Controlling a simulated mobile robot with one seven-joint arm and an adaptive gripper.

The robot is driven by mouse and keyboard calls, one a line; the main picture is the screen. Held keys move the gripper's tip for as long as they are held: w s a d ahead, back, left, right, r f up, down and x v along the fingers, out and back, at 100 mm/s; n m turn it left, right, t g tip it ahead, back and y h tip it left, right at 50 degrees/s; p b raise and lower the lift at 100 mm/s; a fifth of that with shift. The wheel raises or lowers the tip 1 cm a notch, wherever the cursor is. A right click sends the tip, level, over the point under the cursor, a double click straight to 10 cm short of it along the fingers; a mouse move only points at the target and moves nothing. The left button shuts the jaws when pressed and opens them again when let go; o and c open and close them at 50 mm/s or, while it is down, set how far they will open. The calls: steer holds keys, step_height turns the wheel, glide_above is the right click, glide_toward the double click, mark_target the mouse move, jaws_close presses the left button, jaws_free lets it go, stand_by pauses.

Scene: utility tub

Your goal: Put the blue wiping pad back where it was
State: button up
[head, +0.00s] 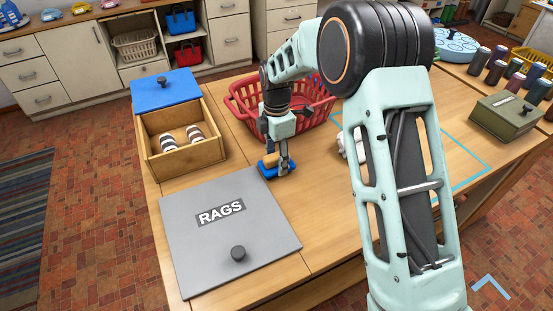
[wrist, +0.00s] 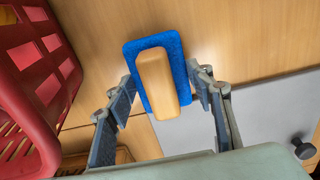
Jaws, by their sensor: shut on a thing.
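The blue wiping pad (wrist: 184,72) has a blue base and a tan block handle. It is between the fingers of my gripper (wrist: 165,88) in the wrist view. In the head view my gripper (head: 284,165) is shut on the pad (head: 266,173), at or just above the wooden table; I cannot tell if the pad touches it. The pad is near the far right corner of a grey lid (head: 200,255) marked RAGS, with a dark knob. What is under the lid is hidden.
An open wooden box (head: 184,161) with striped rolls and a blue lid (head: 165,90) stands left of my gripper. A red basket (head: 240,101) is close behind it. A green box (head: 505,117) and several bottles are far right. A white object (head: 345,146) is partly hidden by my arm.

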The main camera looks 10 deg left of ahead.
mark_target(277, 155)
steer(key=shift+f, duration=0.3)
steer(key=shift+f, duration=0.2)
steer(key=o, duration=1.1)
step_height(277, 155, up, 12)
steer(key=shift+r, duration=0.25)
